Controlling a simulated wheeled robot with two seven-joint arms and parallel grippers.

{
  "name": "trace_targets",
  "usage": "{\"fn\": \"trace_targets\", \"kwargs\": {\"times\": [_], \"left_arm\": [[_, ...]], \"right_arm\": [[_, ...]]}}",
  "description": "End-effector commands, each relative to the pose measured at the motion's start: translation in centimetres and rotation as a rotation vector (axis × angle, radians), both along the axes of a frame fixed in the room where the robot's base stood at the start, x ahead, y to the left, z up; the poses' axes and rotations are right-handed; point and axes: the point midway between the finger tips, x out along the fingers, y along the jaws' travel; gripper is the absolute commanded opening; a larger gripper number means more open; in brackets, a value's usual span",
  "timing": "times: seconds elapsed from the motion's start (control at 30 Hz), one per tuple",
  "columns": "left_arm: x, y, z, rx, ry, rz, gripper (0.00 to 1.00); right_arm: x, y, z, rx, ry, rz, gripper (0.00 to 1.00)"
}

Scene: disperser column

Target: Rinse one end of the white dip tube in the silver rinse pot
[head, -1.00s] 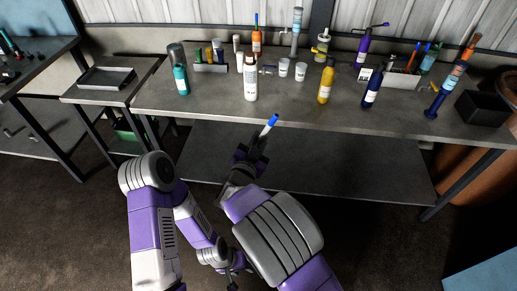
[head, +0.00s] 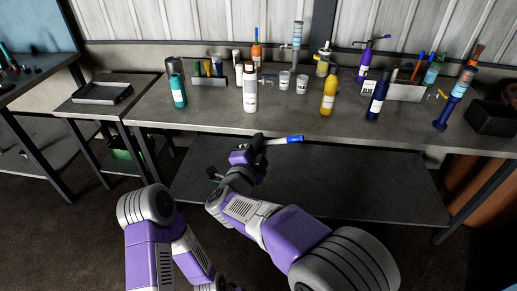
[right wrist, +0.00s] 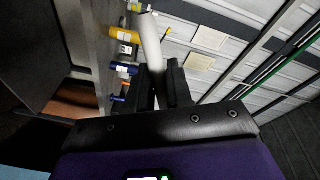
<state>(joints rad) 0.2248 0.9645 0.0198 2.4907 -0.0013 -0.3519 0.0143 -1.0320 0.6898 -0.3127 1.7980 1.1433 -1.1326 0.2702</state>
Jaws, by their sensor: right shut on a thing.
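My right gripper (head: 263,143) is shut on a slim white tube (head: 276,141) with a blue end (head: 294,139). It holds the tube nearly level, the blue end pointing right, in front of the bench's front edge. In the right wrist view, the white tube (right wrist: 151,45) stands out between the two dark fingers (right wrist: 160,88). Two small pale cups, one (head: 284,80) beside the other (head: 302,84), stand mid-bench; I cannot tell whether either is the silver rinse pot.
On the grey bench (head: 210,113) stand a white bottle (head: 250,92), a teal bottle (head: 178,92), a yellow bottle (head: 328,92) and a dark blue bottle (head: 376,98). A black bin (head: 492,118) is at the right end. The front middle of the bench is clear.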

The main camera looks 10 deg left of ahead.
Motion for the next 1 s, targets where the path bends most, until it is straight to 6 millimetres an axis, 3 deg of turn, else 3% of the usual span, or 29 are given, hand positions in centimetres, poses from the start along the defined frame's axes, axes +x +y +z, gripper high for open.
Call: {"fn": "trace_targets", "kwargs": {"times": [0.17, 0.4, 1.0], "left_arm": [[0.0, 0.0, -0.4, 0.000, 0.000, 0.000, 0.50], [0.0, 0.0, -4.3, 0.000, 0.000, 0.000, 0.50], [0.0, 0.0, -3.7, 0.000, 0.000, 0.000, 0.50]], "right_arm": [[0.0, 0.0, -0.1, 0.015, -0.005, 0.000, 0.00], [0.0, 0.0, -0.6, 0.216, -0.045, 0.000, 0.00], [0.0, 0.0, 0.0, 1.012, -0.206, -0.001, 0.00]]}}
